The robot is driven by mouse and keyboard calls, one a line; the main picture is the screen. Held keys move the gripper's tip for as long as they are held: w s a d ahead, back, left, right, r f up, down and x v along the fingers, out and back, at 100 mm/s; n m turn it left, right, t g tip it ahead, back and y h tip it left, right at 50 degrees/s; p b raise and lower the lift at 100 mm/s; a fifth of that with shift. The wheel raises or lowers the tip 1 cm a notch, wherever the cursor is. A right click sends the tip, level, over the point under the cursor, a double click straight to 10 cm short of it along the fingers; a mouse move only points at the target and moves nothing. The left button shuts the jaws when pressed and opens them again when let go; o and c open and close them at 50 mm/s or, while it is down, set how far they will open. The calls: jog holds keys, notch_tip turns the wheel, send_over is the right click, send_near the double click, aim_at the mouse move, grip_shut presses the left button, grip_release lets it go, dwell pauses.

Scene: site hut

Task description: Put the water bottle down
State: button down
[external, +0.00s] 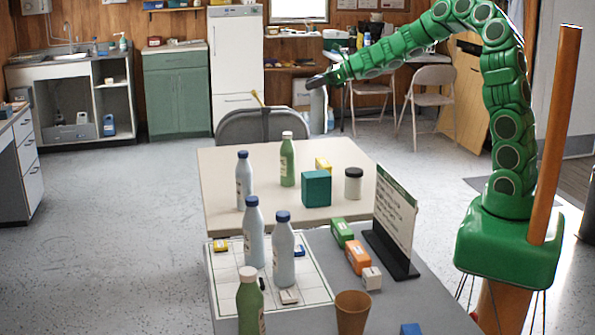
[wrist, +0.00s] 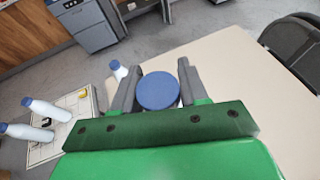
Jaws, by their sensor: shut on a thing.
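My gripper (wrist: 159,70) is shut around a blue-capped water bottle (wrist: 158,92), seen from above in the wrist view. In the external view my gripper (external: 322,80) holds this pale bottle (external: 318,112) upright, high up and behind the beige table (external: 225,165) in the picture. The cap hides most of the bottle in the wrist view, and its base cannot be made out there. Similar blue-capped white bottles stand on the beige table (external: 243,182) and on the gridded sheet (external: 228,299), one at its left (external: 254,235) and one at its right (external: 283,250).
A sign (external: 393,222), small boxes and a brown cup (external: 351,312) stand on the grey table. A folding chair (external: 250,125) is behind.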

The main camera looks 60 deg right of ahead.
jog(key=w+a+n+g+y, duration=0.2)
jog(key=a+n+g+y, duration=0.4)
jog(key=a, duration=2.9)
jog(key=s+a+n+g, duration=0.2)
jog(key=s+a, duration=0.5)
jog(key=a, duration=0.5)
jog(key=s+a+n+g+y, duration=0.1)
jog(key=s+a+n+g, duration=0.2)
jog(key=s+a, duration=0.55)
jog(key=s+a+n+g, duration=0.2)
jog(key=s+a, duration=0.2)
jog(key=a, duration=1.1)
notch_tip(320, 180, down, 21)
jog(key=shift+d, duration=0.15)
jog(key=shift+f, duration=0.15)
jog(key=c, duration=0.6)
grip_release()
jog(key=v, duration=1.2)
jog(key=shift+w, duration=0.1)
